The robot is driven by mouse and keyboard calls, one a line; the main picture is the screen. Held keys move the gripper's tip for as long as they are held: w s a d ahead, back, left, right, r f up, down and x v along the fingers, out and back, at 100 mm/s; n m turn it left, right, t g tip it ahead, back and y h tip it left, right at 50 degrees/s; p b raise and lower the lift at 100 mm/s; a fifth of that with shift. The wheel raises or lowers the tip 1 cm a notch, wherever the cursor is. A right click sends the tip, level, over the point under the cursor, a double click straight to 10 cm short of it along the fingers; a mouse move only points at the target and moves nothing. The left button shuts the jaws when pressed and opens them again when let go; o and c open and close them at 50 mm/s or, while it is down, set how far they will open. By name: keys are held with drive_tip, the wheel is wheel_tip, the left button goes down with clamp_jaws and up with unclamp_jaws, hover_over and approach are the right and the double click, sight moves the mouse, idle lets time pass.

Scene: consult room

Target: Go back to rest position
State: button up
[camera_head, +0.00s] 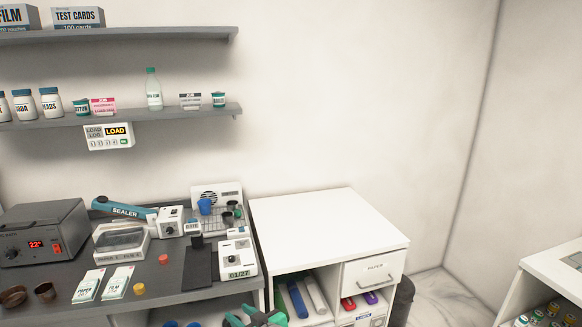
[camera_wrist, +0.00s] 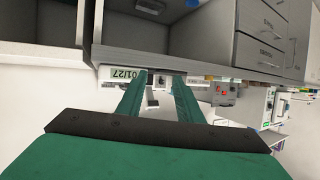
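My gripper (camera_wrist: 158,78) shows in the wrist view, with its two green fingers apart and reaching away from a dark bar. Nothing is clearly held between them. A small white part shows beyond the gap; I cannot tell what it belongs to. The wrist picture looks upside down, with the label 01/27 reading inverted near the fingertips. In the head view, green and dark shapes (camera_head: 256,318) at the bottom edge, in front of the low cabinet, look like part of my gripper, cut off by the frame.
A dark workbench (camera_head: 180,278) holds a heater box (camera_head: 42,240), a sealer (camera_head: 125,210) and a 01/27 device (camera_head: 238,262). A white cabinet (camera_head: 325,225) with a bare top stands at its right. Shelves hang above. Another white unit (camera_head: 545,275) stands far right.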

drive_tip(key=s+d+f+m+t+h, duration=0.25)
drive_tip(key=s+d+f, duration=0.25)
drive_tip(key=s+f, duration=0.55)
drive_tip(key=s+d+f+m+t+h, duration=0.1)
drive_tip(key=s+d+f+m+h, duration=0.45)
drive_tip(key=s, duration=0.85)
drive_tip(key=s+d+r, duration=0.2)
drive_tip(key=s+r, duration=0.2)
drive_tip(key=s, duration=0.9)
drive_tip(key=s+d+r+t, duration=0.1)
drive_tip(key=s+r, duration=0.4)
drive_tip(key=s, duration=0.8)
drive_tip(key=shift+d+n+h, duration=0.3)
drive_tip(key=shift+d+h, duration=0.1)
drive_tip(key=shift+d, duration=0.1)
drive_tip(key=shift+t, duration=0.25)
